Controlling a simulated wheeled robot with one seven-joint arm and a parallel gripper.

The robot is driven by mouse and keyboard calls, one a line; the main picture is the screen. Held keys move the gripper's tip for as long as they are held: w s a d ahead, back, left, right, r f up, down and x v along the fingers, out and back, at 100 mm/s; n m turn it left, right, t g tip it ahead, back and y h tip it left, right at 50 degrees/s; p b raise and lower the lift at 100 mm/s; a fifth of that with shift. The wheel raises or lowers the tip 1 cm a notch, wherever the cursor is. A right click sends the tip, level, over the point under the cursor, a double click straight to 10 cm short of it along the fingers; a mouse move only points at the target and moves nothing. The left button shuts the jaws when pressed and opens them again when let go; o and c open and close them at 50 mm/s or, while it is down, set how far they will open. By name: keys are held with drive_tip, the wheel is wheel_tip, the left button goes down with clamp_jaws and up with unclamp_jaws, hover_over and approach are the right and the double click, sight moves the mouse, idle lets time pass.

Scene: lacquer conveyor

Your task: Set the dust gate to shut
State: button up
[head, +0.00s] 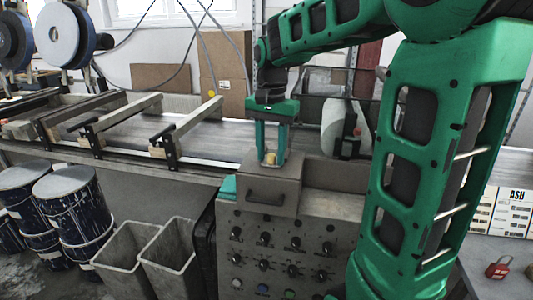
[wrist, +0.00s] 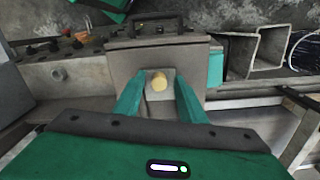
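A yellowish knob (head: 270,157) stands on top of a grey box (head: 278,177) above the control panel. In the wrist view the knob (wrist: 158,82) sits on a small pale plate on the box (wrist: 130,62). No label shows, so I cannot tell whether this knob works the dust gate. My gripper (head: 271,160) points down over the box, its teal fingers on either side of the knob. In the wrist view my gripper (wrist: 160,85) has its fingers apart, with a gap beside the knob. The fingers hide part of the plate.
The control panel (head: 240,272) has several dark knobs and coloured buttons. A conveyor (head: 215,135) with wooden arms runs behind. Open grey bins (head: 172,258) and dark blue drums (head: 73,200) stand to the left. A red padlock (head: 498,267) lies at the right.

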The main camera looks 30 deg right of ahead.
clamp_jaws()
drive_tip(key=shift+w+d+r, duration=0.1)
drive_tip(key=shift+w+d, duration=1.65)
drive_tip(key=shift+w, duration=0.05)
unclamp_jaws()
drive_tip(key=shift+s, duration=0.1)
wheel_tip(320, 180, up, 8)
drive_tip(key=shift+w, duration=0.2)
